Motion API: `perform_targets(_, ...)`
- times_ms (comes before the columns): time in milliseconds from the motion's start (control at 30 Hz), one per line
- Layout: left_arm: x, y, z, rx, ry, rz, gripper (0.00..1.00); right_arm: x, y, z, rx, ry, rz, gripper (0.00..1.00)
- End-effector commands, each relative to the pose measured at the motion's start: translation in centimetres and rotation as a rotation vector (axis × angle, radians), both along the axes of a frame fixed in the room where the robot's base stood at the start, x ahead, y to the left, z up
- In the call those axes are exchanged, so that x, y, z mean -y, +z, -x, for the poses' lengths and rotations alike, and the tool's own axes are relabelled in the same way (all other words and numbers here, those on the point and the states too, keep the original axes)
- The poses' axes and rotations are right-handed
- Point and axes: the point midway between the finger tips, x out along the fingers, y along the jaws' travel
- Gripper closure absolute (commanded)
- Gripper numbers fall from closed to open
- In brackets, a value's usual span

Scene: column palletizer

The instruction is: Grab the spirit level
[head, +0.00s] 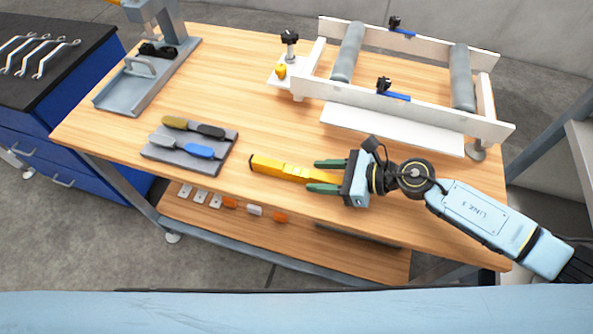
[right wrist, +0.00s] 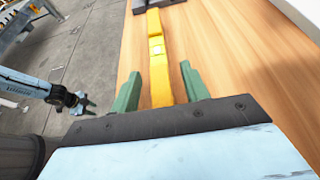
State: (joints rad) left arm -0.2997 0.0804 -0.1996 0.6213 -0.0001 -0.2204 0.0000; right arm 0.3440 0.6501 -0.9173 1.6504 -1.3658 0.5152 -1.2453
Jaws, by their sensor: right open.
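The yellow spirit level (head: 272,167) lies flat on the wooden workbench near its front edge. My right gripper (head: 315,176) is open, with its green fingers on either side of the level's right end. In the right wrist view the level (right wrist: 157,62) runs away from me between the two fingers, with visible gaps beside it. The end of the level nearest my palm is between the fingers. My left gripper (right wrist: 84,103) shows small at the left of the right wrist view, off the bench; its finger opening is too small to tell.
A grey tray (head: 150,155) with two handled tools lies left of the level. A white frame with grey rollers (head: 460,75) stands behind my right gripper. A grey metal stand (head: 125,95) is at the back left.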

Motion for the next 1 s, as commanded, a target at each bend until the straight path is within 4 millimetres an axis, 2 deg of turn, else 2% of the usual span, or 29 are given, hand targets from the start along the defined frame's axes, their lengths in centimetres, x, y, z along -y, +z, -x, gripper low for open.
perform_targets(267, 0.03, 0.04, -0.09, 0.002, -0.001, 0.0, 0.64, -0.31, -0.18, -0.11, 0.0, -0.001, 0.001, 0.55)
perform_targets(600, 0.05, 0.03, -0.07, 0.001, -0.001, 0.0, 0.64, -0.28, -0.17, -0.09, 0.0, -0.001, 0.001, 0.99)
perform_targets(1000, 0.05, 0.23, -0.01, 0.0, -0.001, 0.001, 0.64, -0.3, 0.44, -0.14, 0.003, 0.0, 0.0, 1.0)
